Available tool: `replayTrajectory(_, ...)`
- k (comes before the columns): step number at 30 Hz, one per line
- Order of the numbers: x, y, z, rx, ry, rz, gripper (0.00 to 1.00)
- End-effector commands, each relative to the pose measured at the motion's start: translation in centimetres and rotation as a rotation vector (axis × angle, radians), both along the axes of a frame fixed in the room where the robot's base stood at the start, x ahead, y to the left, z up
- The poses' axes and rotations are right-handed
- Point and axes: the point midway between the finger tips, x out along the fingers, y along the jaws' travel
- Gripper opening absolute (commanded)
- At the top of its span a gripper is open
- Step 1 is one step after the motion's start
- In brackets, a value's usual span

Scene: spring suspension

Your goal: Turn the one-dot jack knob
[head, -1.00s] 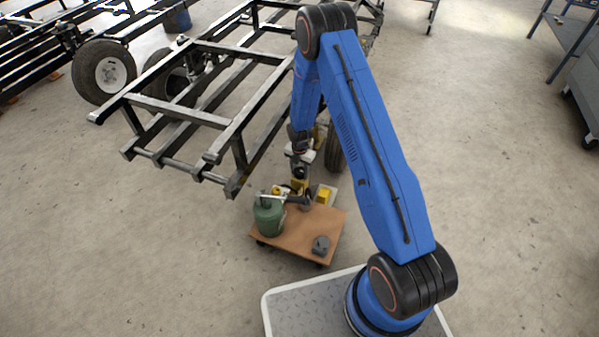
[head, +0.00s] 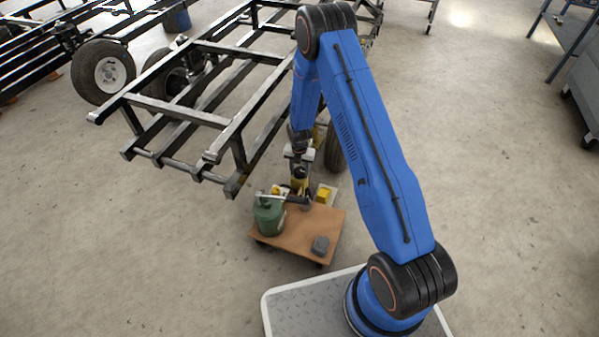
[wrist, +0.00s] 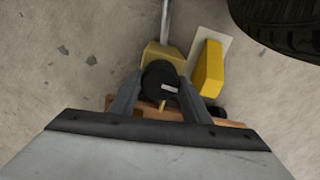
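The jack shows in the wrist view as a dull yellow body (wrist: 152,55) with a steel rod rising from it. A round black knob (wrist: 156,80) with a short white mark is in front of the body. My gripper (wrist: 161,80) has one finger on each side of this knob, and both fingers appear to touch it. I cannot make out any dots on the knob. In the head view my gripper (head: 300,186) is low by the jack at the far edge of the board, and the knob is hidden there.
A yellow block (wrist: 209,68) lies on a pale plate right of the jack. A tyre (wrist: 280,22) and a black trailer frame (head: 238,160) stand close by.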

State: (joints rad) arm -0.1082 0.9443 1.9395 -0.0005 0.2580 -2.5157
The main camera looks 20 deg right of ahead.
Motion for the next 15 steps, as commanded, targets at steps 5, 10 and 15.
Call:
replayTrajectory(5, 0.00, -0.01, 0.01, 0.000, 0.000, -0.001, 0.62)
replayTrajectory(10, 0.01, 0.00, 0.02, 0.000, 0.000, -0.001, 0.62)
replayTrajectory(15, 0.09, 0.01, 0.83, 0.000, -0.001, -0.001, 0.62)
